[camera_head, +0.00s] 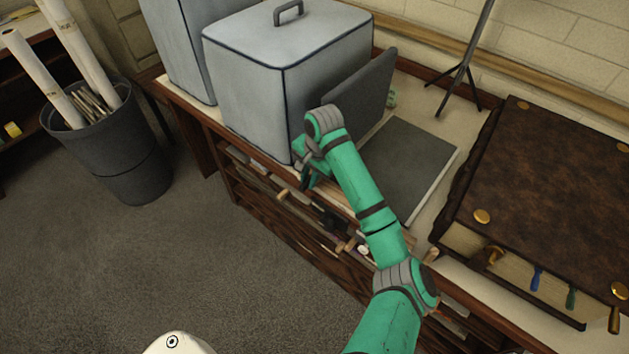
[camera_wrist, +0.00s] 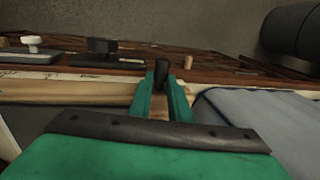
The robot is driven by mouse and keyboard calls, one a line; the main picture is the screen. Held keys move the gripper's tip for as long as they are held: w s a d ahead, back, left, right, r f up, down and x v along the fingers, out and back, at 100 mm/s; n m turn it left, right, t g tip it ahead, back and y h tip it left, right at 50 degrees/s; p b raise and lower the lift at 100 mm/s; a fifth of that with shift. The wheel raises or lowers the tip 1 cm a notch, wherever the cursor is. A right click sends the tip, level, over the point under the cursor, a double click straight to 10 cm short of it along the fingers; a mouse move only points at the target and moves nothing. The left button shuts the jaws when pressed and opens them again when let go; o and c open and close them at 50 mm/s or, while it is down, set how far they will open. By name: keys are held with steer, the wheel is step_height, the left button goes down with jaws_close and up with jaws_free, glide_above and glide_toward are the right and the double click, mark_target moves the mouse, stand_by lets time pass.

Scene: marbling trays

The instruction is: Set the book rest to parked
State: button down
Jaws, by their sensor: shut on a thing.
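What looks like the book rest is a dark grey panel (camera_head: 372,95), tilted up beside the large grey box, with a flat dark base (camera_head: 412,160) on the bench to its right. My gripper (camera_head: 306,172) is at the bench's front edge, near the box's lower front corner and the panel's near end. In the wrist view its two green fingers (camera_wrist: 162,98) are shut on a dark peg-like handle (camera_wrist: 162,70). What the handle joins to is hidden, so I cannot tell whether it belongs to the rest.
A large lidded grey box (camera_head: 250,95) stands left of the panel. A thick brown book (camera_head: 570,180) lies at the right. A black stand (camera_head: 462,75) is behind. Wooden knobs (camera_head: 340,247) stick out along the bench front. A bin of rolls (camera_head: 110,150) stands on the floor.

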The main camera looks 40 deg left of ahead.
steer(key=shift+a, duration=0.2)
steer(key=c, duration=1.6)
jaws_free()
steer(key=shift+a, duration=0.1)
steer(key=shift+c, duration=0.2)
steer(key=shift+r, duration=0.1)
step_height(320, 180, up, 10)
steer(key=d, duration=0.2)
steer(key=shift+d+r, duration=0.2)
steer(key=shift+r, duration=0.05)
steer(key=shift+s+a, duration=0.1)
steer(key=shift+s, duration=0.05)
